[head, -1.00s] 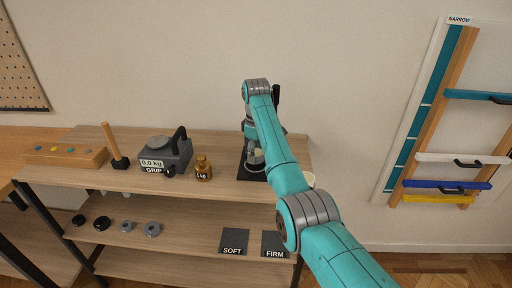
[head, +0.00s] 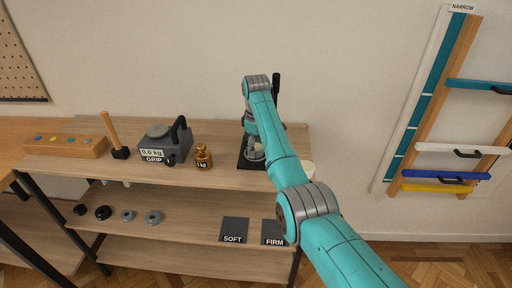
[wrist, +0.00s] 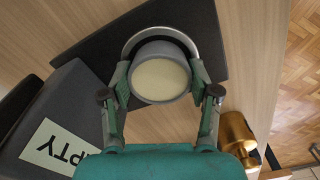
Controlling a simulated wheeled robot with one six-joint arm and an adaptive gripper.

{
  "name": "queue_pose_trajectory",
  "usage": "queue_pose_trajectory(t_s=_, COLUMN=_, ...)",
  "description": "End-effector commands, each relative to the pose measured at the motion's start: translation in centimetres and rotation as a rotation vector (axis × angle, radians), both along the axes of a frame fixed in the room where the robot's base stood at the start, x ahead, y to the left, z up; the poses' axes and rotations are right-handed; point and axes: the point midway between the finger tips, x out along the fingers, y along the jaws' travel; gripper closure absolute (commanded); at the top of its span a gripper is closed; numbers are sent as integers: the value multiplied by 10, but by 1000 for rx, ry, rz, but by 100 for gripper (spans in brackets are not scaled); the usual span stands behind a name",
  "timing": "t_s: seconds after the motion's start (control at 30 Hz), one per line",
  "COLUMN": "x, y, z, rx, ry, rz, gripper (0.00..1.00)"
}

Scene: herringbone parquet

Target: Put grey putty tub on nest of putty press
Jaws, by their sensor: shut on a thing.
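My gripper (wrist: 160,92) is shut on the grey putty tub (wrist: 136,92), with one finger on each side of it. The tub is round, with cream putty showing in its open top. A pale round rim, the nest (wrist: 165,33), shows behind the tub on the black base plate of the putty press (wrist: 92,48). From above the tub overlaps the nest; I cannot tell whether it rests in it. In the head view the press's black base (head: 246,163) stands on the top shelf, and my arm hides much of the press and the tub.
A brass weight (head: 203,157) stands left of the press and close to my gripper in the wrist view (wrist: 236,130). A grip gauge (head: 165,148), a mallet (head: 113,138) and a wooden block (head: 65,146) are further left.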

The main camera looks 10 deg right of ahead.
Motion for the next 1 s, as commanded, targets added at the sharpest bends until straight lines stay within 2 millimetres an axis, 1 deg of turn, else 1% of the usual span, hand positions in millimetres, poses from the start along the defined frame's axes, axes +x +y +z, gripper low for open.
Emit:
queue_pose_trajectory(t_s=0.5, x=0, y=0, z=-10, rx=0, ry=1, rz=0, gripper=77)
queue_pose_trajectory(t_s=0.53, x=0, y=0, z=-10, rx=0, ry=1, rz=0, gripper=31)
queue_pose_trajectory(t_s=0.57, x=0, y=0, z=-10, rx=0, ry=1, rz=0, gripper=24)
queue_pose_trajectory(t_s=0.6, x=0, y=0, z=-10, rx=0, ry=1, rz=0, gripper=14)
queue_pose_trajectory(t_s=0.63, x=0, y=0, z=-10, rx=0, ry=1, rz=0, gripper=10)
queue_pose_trajectory(t_s=0.87, x=0, y=0, z=-9, rx=1, ry=1, rz=0, gripper=10)
queue_pose_trajectory(t_s=0.9, x=0, y=0, z=-9, rx=0, ry=1, rz=0, gripper=2)
queue_pose_trajectory(t_s=0.93, x=0, y=0, z=-9, rx=0, ry=1, rz=0, gripper=0)
queue_pose_trajectory(t_s=1.0, x=0, y=0, z=-9, rx=1, ry=1, rz=0, gripper=0)
